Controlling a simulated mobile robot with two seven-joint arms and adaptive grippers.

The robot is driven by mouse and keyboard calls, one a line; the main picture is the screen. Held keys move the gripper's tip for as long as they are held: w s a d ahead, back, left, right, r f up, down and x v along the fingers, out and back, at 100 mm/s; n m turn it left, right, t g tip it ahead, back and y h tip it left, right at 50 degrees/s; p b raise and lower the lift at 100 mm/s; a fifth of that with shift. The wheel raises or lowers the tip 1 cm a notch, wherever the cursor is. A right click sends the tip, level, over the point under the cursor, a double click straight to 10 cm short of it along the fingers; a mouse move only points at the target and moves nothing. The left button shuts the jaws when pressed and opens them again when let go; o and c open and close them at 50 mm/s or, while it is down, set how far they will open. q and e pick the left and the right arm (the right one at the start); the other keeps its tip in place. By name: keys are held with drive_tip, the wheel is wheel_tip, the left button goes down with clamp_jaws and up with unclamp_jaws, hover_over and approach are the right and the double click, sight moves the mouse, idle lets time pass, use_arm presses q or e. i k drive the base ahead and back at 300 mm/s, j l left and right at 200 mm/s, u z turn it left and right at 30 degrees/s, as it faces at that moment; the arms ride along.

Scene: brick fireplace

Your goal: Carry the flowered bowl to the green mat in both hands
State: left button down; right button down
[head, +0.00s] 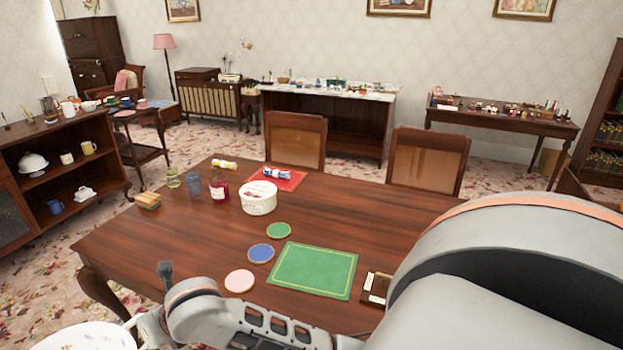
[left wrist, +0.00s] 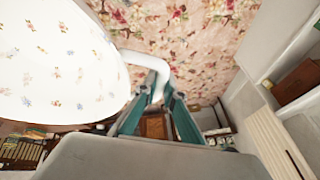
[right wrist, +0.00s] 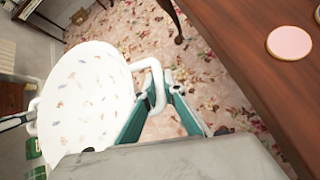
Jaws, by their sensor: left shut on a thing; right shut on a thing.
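The flowered bowl (head: 85,337) is white with small flowers, cut off at the bottom left of the head view. It fills much of the left wrist view (left wrist: 50,65) and the right wrist view (right wrist: 88,90). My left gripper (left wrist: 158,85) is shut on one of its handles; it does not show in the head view. My right gripper (right wrist: 160,92) is shut on another handle. The bowl hangs over the carpet, apart from the table (head: 170,243). The green mat (head: 313,272) lies flat and bare near the table's front edge.
Pink (head: 239,281), blue (head: 260,253) and green (head: 278,230) coasters lie left of the mat. A small dark box (head: 376,289) sits at its right. A white round tub (head: 258,198) and a red jar (head: 219,188) stand farther back. The table's left front is clear.

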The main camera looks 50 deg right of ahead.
sight(314, 267)
drive_tip(key=i+l+z, duration=0.1)
drive_tip(key=i+z, duration=0.5)
drive_tip(key=z, duration=0.15)
drive_tip(key=i+z, duration=0.35)
drive_tip(key=j+z, duration=0.1)
drive_tip(key=z, duration=1.05)
